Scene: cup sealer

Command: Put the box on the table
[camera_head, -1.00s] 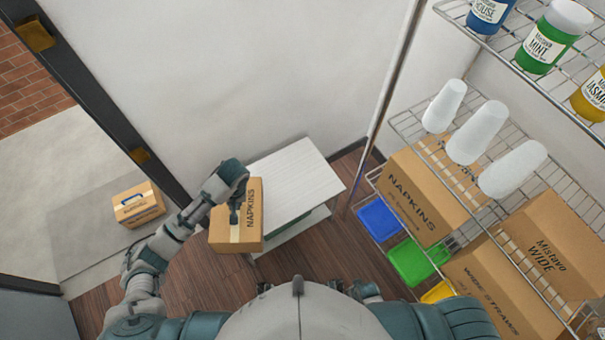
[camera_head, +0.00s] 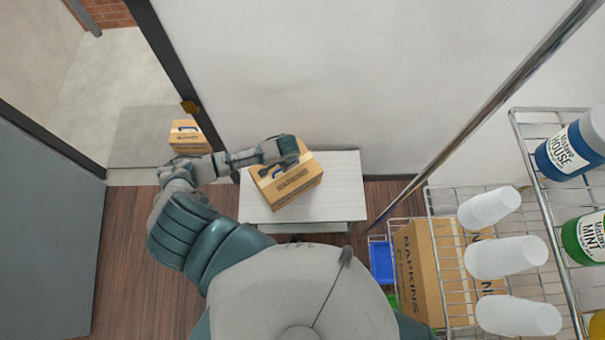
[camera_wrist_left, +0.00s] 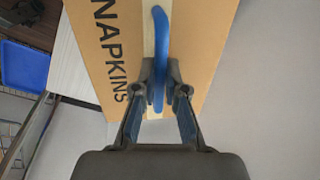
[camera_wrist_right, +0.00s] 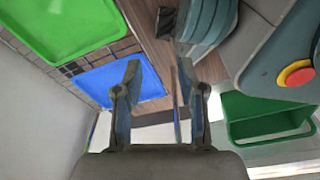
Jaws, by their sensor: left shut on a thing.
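The cardboard napkins box (camera_head: 292,184) is over the white table (camera_head: 337,191) in the head view. I cannot tell whether its underside touches the tabletop. My left gripper (camera_head: 284,161) is at the box's top and shut on its blue handle. In the left wrist view, the fingers (camera_wrist_left: 159,92) pinch the blue handle (camera_wrist_left: 159,45) above the printed box (camera_wrist_left: 110,50). My right gripper (camera_wrist_right: 157,85) shows in the right wrist view, with its fingers apart and nothing between them. It is hidden in the head view.
Another box (camera_head: 188,137) stands on the floor by the doorway at left. A wire rack (camera_head: 470,230) with white cup stacks (camera_head: 490,207) and a large box (camera_head: 425,270) is at right. A blue bin (camera_head: 381,262) is below. The wall (camera_head: 330,70) stands behind the table.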

